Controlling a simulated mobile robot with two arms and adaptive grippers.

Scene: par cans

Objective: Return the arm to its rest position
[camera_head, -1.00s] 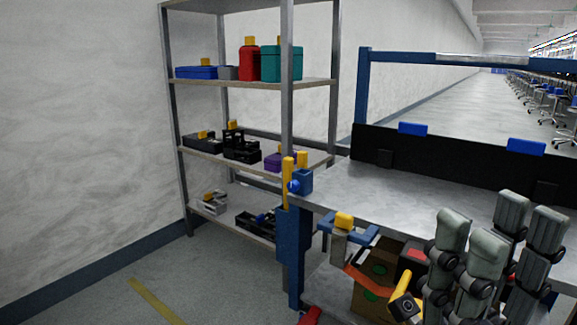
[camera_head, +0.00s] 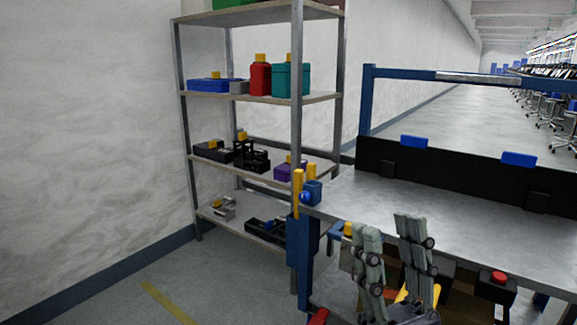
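My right gripper (camera_head: 388,226) is in the lower middle of the head view, fingers pointing up, in front of the near edge of the metal workbench (camera_head: 455,215). Its grey jointed fingers stand apart with a gap between them, and nothing shows in the gap. It hides part of the bench's front edge and of what is below it. My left gripper is not in view.
A metal shelf rack (camera_head: 297,130) at the left holds a red canister (camera_head: 260,79), a teal box (camera_head: 289,80) and several other items. The bench has a blue post at its left corner. A box with a red button (camera_head: 498,283) is below the bench top. Floor at lower left is clear.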

